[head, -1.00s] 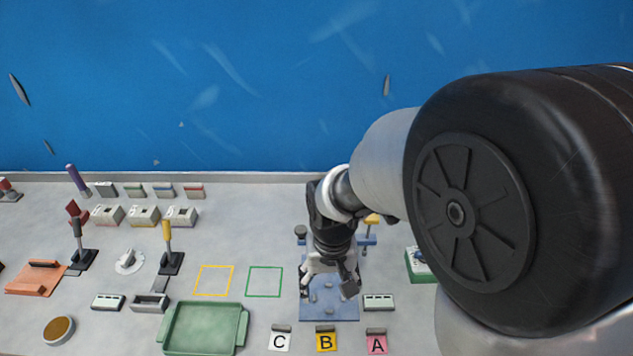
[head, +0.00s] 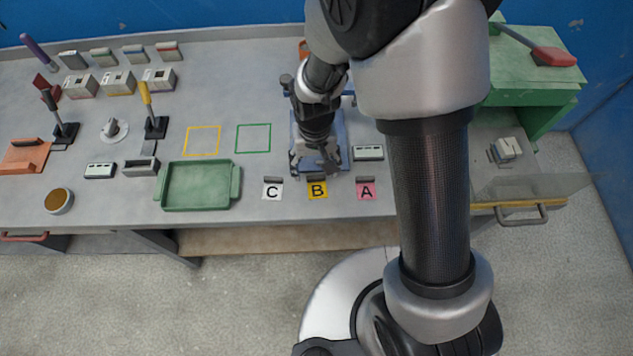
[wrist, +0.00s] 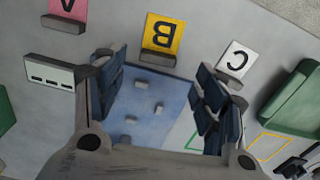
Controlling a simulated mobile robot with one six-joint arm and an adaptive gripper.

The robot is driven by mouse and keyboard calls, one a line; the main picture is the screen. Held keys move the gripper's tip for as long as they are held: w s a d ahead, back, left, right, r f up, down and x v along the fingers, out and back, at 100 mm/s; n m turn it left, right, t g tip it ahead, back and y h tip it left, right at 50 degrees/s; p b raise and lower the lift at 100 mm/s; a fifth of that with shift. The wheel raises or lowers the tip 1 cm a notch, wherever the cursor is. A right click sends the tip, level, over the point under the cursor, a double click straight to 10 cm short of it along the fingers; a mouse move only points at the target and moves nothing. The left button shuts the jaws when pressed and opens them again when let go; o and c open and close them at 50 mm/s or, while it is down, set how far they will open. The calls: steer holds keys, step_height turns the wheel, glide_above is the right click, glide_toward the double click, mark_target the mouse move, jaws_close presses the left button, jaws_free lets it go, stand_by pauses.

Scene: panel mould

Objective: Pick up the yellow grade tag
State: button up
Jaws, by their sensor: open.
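The yellow grade tag (head: 317,190) bears a black B and lies near the front edge of the table, between a white C tag (head: 272,190) and a pink A tag (head: 366,190). A small grey block sits at its back edge. My gripper (head: 315,168) is just behind the yellow tag, above a blue plate (head: 340,150). In the wrist view the yellow tag (wrist: 163,35) lies beyond my open, empty fingers (wrist: 160,85), between and ahead of them. The tag is apart from the fingers.
A green tray (head: 200,186) stands left of the tags. A small white box with slots (head: 368,153) is right of the blue plate. Yellow (head: 202,141) and green (head: 253,138) outlined squares are empty. A green stand (head: 535,75) is at right.

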mark_target(316, 179)
steer(key=f, duration=0.1)
steer(key=f+b, duration=0.1)
steer(key=f, duration=0.1)
steer(key=f+b, duration=0.1)
steer(key=f, duration=0.1)
steer(key=shift+s+d, duration=0.15)
steer(key=shift+s, duration=0.1)
steer(key=shift+c, duration=0.6)
steer(key=c, duration=0.9)
steer(key=shift+o, duration=0.2)
steer(key=shift+r, duration=0.2)
